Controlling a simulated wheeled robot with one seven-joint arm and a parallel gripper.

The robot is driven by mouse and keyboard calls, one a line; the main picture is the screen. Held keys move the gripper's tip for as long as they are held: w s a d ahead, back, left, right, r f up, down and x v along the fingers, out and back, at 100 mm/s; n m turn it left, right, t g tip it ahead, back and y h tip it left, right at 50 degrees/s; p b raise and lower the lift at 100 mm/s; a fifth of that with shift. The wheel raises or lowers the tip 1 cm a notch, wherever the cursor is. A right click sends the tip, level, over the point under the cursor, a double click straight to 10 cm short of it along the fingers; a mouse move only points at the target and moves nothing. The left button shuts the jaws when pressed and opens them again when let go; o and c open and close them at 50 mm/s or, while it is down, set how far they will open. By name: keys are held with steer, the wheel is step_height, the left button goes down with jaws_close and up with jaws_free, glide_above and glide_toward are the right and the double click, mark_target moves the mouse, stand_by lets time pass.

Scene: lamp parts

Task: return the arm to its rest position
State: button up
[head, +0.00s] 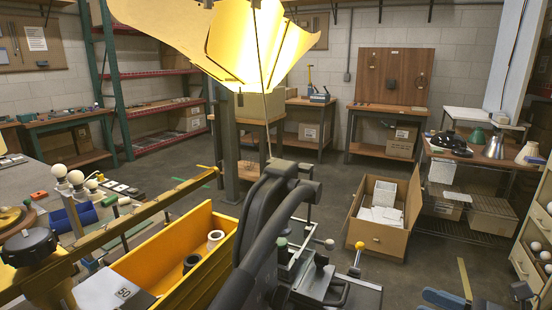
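A large dark grey curved arm (262,220), which looks like mine, rises through the lower middle of the head view. No gripper fingers can be made out, so I cannot see what my gripper holds, if anything. A glowing yellow lampshade-like piece (240,35) fills the top middle, close to the camera, with a thin rod running down below it. Its upper part is cut off by the frame edge.
A yellow bin (144,265) holding a white and a dark ring stands on the left bench, beside white bulbs (75,177). A cardboard box (377,240) sits on the floor at right. Workbenches (385,109) line the back; the floor between (330,175) is partly clear.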

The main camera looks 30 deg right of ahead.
steer(key=s+a+f+n+g+h, duration=0.2)
steer(key=a+f+n+g+h, duration=0.15)
steer(key=a+f, duration=0.6)
steer(key=s+a+f+n+g+h, duration=0.1)
steer(key=s+a+f+n+h, duration=0.3)
steer(key=s+a+n, duration=0.35)
steer(key=s+a+r+n+t, duration=0.2)
steer(key=s+a+r+n, duration=0.1)
steer(key=s+r+n, duration=0.4)
steer(key=s+a+r+n+t, duration=0.1)
steer(key=s+a+r+n, duration=0.2)
steer(key=n, duration=1.1)
steer(key=s+r, duration=0.3)
steer(key=r, duration=0.3)
steer(key=shift+s+r+n+t, duration=0.3)
steer(key=shift+s+t, duration=0.05)
steer(key=shift+s, duration=0.05)
